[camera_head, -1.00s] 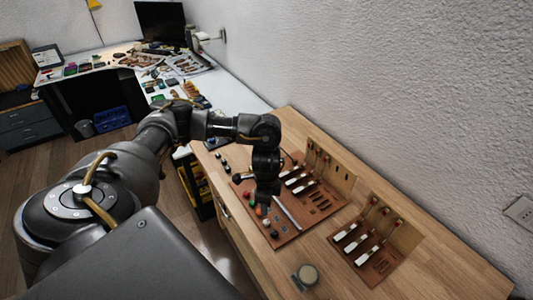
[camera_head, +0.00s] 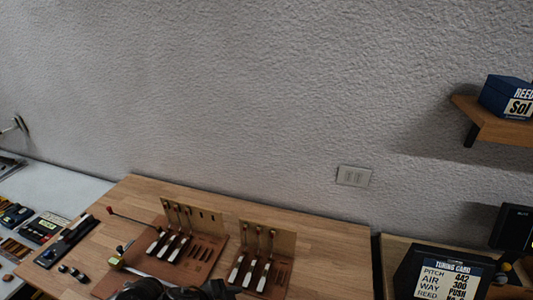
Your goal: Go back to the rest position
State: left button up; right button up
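The larger brown action board (camera_head: 205,252) stands on the wooden bench at lower left, with a row of white-tipped levers against its upright back plate. The smaller board (camera_head: 279,280) stands to its right with similar levers. Dark parts of my own arm show at the bottom edge, in front of the larger board and hiding its near part. No gripper fingers can be made out in this view.
The wooden bench top (camera_head: 330,262) is clear right of the boards. A tuning card (camera_head: 445,280) stands at lower right. A wall shelf (camera_head: 505,130) holds a blue box (camera_head: 510,95). A thin red-tipped rod (camera_head: 130,217) is at the larger board's left.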

pick_arm(q)
jog(key=s+a+f+n+g+y, duration=0.1)
jog(key=s+a+f+n+y, duration=0.15)
jog(key=s+a+n, duration=0.5)
jog(key=s+a+f+n+g+y, duration=0.1)
jog(key=s+a+n+y, duration=0.35)
jog(key=s+a, duration=0.6)
notch_tip(320, 180, down, 35)
jog(key=s+g+b, duration=0.1)
jog(key=s+b, duration=0.1)
jog(key=b, duration=0.6)
jog(key=s+a+f+b, duration=0.1)
jog(key=s+f+b, duration=0.2)
jog(key=s+f, duration=0.5)
jog(key=s+a+f+g+b, duration=0.1)
jog(key=s+f+b, duration=0.2)
jog(key=s+f, duration=0.4)
notch_tip(320, 180, down, 6)
jog(key=shift+s+r+m+g, duration=0.1)
jog(key=shift+s+m+g, duration=0.2)
jog(key=shift+s, duration=0.05)
jog(key=shift+c, duration=1)
